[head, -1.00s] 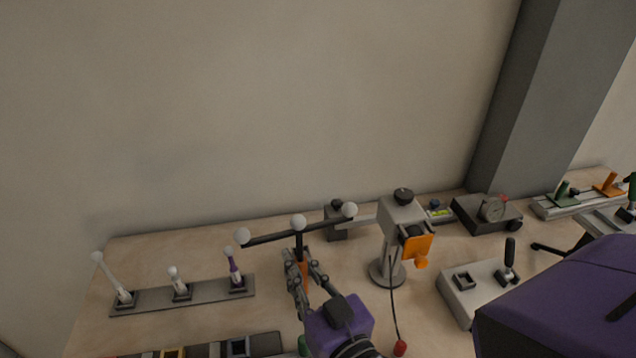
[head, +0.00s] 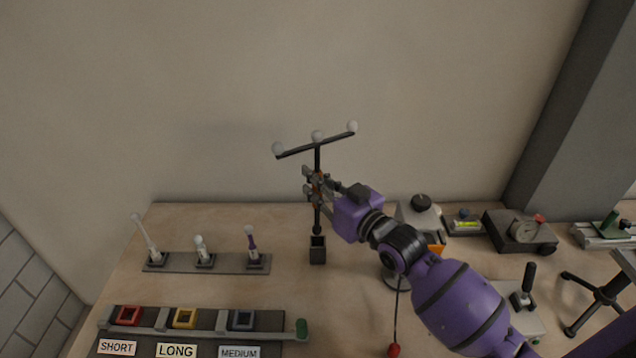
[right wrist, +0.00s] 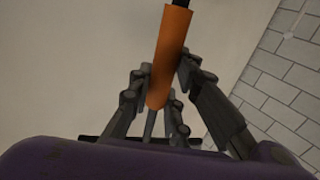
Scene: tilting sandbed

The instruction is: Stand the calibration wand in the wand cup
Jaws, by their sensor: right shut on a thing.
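The calibration wand (head: 317,160) is upright, with a dark crossbar carrying three white balls, an orange grip and a dark shaft. My right gripper (head: 317,187) is shut on its orange grip, which also shows between the fingers in the right wrist view (right wrist: 170,60). The wand cup (head: 317,252) is a small dark square holder on the table, directly below the wand in the head view. The wand's rounded lower end appears at or just above the cup's opening; I cannot tell whether it is inside. My left gripper is not in view.
A rack with three small wands (head: 220,263) stands to the left. A labelled tray (head: 270,320) is at the front left. A lamp-like stand (head: 420,203), partly hidden by my right arm, and a dial box (head: 520,232) are on the right. The wall is close behind.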

